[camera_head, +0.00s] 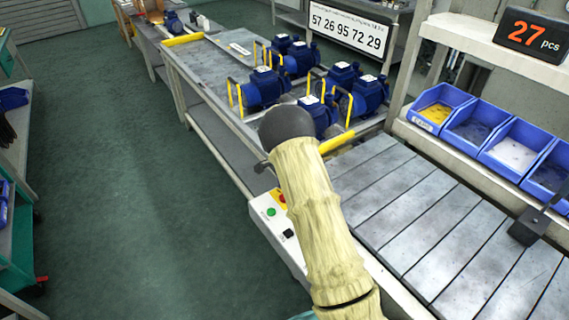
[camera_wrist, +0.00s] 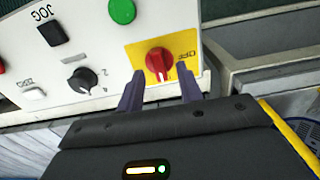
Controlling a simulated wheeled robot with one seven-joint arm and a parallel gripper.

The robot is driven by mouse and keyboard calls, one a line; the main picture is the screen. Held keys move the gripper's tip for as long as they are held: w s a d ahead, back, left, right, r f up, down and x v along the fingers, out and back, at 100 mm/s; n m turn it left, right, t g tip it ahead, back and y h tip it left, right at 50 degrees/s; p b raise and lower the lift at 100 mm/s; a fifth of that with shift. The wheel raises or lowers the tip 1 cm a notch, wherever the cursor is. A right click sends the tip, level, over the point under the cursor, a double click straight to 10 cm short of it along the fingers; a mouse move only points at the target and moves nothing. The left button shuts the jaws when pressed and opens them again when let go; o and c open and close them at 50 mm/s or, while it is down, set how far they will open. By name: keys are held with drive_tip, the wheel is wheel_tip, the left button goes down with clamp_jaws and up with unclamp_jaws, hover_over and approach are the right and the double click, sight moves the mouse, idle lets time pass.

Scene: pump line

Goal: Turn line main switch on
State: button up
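The line main switch is a red rotary knob (camera_wrist: 159,62) on a yellow plate (camera_wrist: 135,53) in the wrist view. Its white pointer mark and the OFF lettering show beside it. In the camera_head view the red and yellow switch (camera_head: 282,198) is partly hidden behind my arm. My gripper (camera_wrist: 161,77) is open and empty, with one dark finger on either side of the knob's lower part in the picture. I cannot tell whether the fingers touch the knob. My gripper is hidden in the camera_head view.
The control panel (camera_head: 262,228) also carries a green button (camera_wrist: 122,11), a black JOG button (camera_wrist: 50,34), a black selector (camera_wrist: 83,79) and a white button (camera_wrist: 34,94). A slatted conveyor (camera_head: 400,205), blue pumps (camera_head: 264,88) and blue bins (camera_head: 470,130) lie beyond. The floor at left is clear.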

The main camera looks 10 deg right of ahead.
wheel_tip(320, 180, up, 15)
drive_tip(key=b, duration=0.1)
drive_tip(key=shift+r, duration=0.15)
idle(0.4)
drive_tip(key=s+r+n+t+p, duration=0.1)
drive_tip(key=s+n, duration=0.5)
drive_tip(key=s, duration=0.8)
drive_tip(key=s+r+n+t+p, duration=0.1)
drive_tip(key=s+n, duration=0.6)
drive_tip(key=s, duration=0.8)
wheel_tip(320, 180, up, 3)
drive_tip(key=shift+f+n+t+p, duration=0.2)
drive_tip(key=shift+n+t+p, duration=0.1)
drive_tip(key=shift+p, duration=0.4)
drive_tip(key=shift+a, duration=0.1)
